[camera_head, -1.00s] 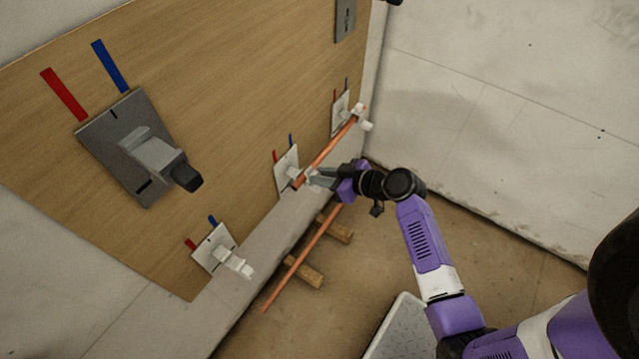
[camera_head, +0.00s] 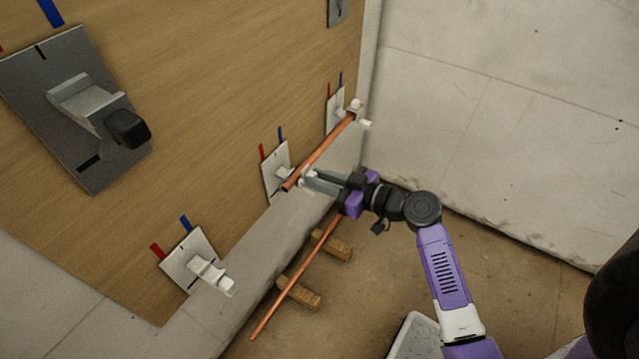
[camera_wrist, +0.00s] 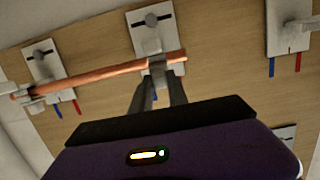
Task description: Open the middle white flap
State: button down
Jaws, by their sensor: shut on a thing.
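The middle white flap (camera_head: 309,173) is on a small white wall plate (camera_head: 271,184) with a red and a blue strip above it. A copper pipe (camera_head: 322,153) runs past this bracket to the far white bracket (camera_head: 355,106). My gripper (camera_head: 313,180) is shut on the white flap, reaching it from the right. In the wrist view the fingers (camera_wrist: 158,86) close around the flap (camera_wrist: 157,68), just below the pipe (camera_wrist: 100,74). The fingers hide part of the flap, and I cannot tell how far it is swung.
A nearer white bracket (camera_head: 210,273) and a large grey bracket with a black-tipped handle (camera_head: 100,115) are on the wooden panel (camera_head: 200,90). A second copper pipe (camera_head: 290,285) lies over wooden blocks (camera_head: 300,293) on the floor. Open floor (camera_head: 385,275) lies right of these.

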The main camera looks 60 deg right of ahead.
dwell(0.4)
jog(key=c, duration=1.3)
grip_release()
jog(key=shift+s+d+r, duration=0.1)
jog(key=shift+s+r, duration=0.15)
jog(key=shift+s, duration=1)
jog(key=shift+s+a+r, duration=0.1)
jog(key=shift+s+r, duration=0.1)
jog(key=shift+s, duration=1.1)
jog(key=shift+s+d+r, duration=0.1)
jog(key=shift+s+r, duration=0.15)
jog(key=shift+s, duration=1)
